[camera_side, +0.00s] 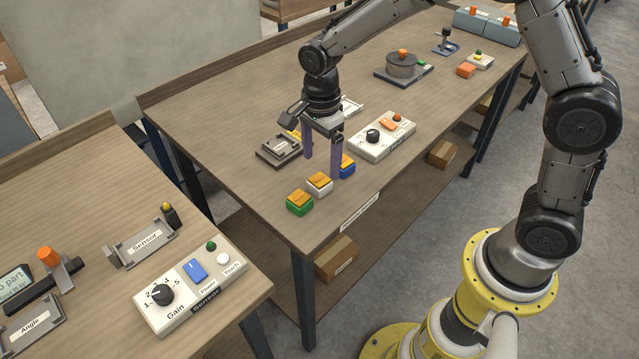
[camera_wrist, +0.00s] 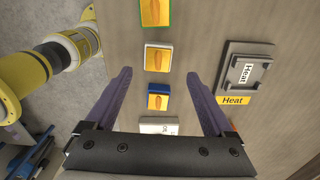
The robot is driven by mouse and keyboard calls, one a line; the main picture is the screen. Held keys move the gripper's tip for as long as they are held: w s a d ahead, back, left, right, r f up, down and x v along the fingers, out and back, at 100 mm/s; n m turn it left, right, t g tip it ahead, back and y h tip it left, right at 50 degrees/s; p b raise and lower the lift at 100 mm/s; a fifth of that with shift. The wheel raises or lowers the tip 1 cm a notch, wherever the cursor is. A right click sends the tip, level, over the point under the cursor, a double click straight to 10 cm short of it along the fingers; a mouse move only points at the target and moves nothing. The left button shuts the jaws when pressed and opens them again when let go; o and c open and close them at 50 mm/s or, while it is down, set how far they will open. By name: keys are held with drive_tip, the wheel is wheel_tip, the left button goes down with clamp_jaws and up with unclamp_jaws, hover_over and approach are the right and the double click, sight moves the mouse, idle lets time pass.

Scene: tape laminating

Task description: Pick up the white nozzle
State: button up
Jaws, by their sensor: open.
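I take the white nozzle to be the small white block with a yellow-orange top (camera_side: 319,186), the middle one of a row of three near the table's front corner. It also shows in the wrist view (camera_wrist: 158,58), upper middle. My gripper (camera_side: 321,169) is open and empty, pointing down with purple fingers. In the wrist view my gripper (camera_wrist: 159,75) has its fingertips on either side of the row, by the white and blue blocks. In the side view the near finger partly hides the blue block (camera_side: 348,168). I cannot tell the fingertips' exact height.
A green block (camera_side: 299,203) stands on one side of the white block, the blue one on the other. A dark "Heat" holder (camera_wrist: 248,75) lies right of the row in the wrist view. A white control panel (camera_side: 382,138) stands behind. The front table corner is bare.

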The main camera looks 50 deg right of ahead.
sight(320, 179)
drive_tip(key=shift+s+a+f, duration=0.1)
drive_tip(key=shift+a+f, duration=0.1)
drive_tip(key=shift+f, duration=1.25)
drive_tip(key=shift+s+a+f, duration=0.1)
drive_tip(key=shift+a+f, duration=0.05)
drive_tip(key=shift+f, duration=1.25)
drive_tip(key=shift+c, duration=0.3)
clamp_jaws()
